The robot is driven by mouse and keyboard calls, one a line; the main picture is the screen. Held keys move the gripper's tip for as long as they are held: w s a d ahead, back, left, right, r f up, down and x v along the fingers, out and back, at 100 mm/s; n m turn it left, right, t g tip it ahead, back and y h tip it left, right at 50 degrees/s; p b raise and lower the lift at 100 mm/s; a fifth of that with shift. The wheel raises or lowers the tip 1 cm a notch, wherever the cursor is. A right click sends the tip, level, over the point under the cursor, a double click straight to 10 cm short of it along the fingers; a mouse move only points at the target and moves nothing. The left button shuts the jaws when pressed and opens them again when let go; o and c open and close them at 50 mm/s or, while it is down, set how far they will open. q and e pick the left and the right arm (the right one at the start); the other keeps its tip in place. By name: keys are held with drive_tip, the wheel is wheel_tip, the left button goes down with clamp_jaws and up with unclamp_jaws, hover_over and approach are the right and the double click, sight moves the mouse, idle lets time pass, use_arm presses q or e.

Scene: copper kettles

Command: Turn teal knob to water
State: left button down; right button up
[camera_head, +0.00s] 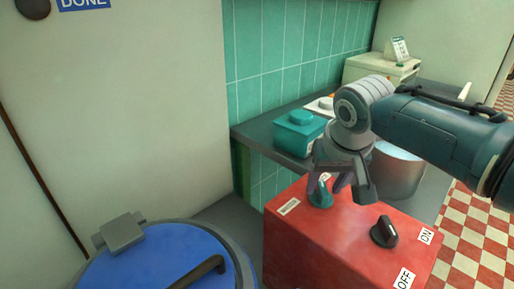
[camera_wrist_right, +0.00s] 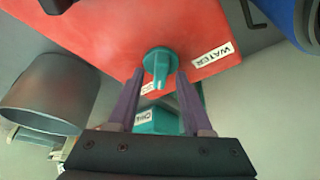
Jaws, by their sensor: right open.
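The teal knob (camera_head: 320,192) is on top of the red box (camera_head: 335,240). In the right wrist view the teal knob (camera_wrist_right: 159,62) has its narrow grip pointing down the picture, towards a partly hidden label (camera_wrist_right: 148,88). The WATER label (camera_wrist_right: 211,55) is to its right there; a white label (camera_head: 288,207) lies left of the knob in the head view. My right gripper (camera_wrist_right: 157,78) is open, its purple fingers on either side of the knob, with gaps showing. In the head view my right gripper (camera_head: 332,184) partly covers the knob area. My left gripper is not in view.
A black knob (camera_head: 385,232) with ON and OFF labels is on the same red box. A metal pot (camera_head: 396,171) stands close behind my right gripper. A teal canister (camera_head: 299,132) is on the dark counter. A blue lidded drum (camera_head: 165,258) stands at lower left.

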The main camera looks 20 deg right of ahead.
drive_tip(key=shift+c, duration=0.2)
clamp_jaws()
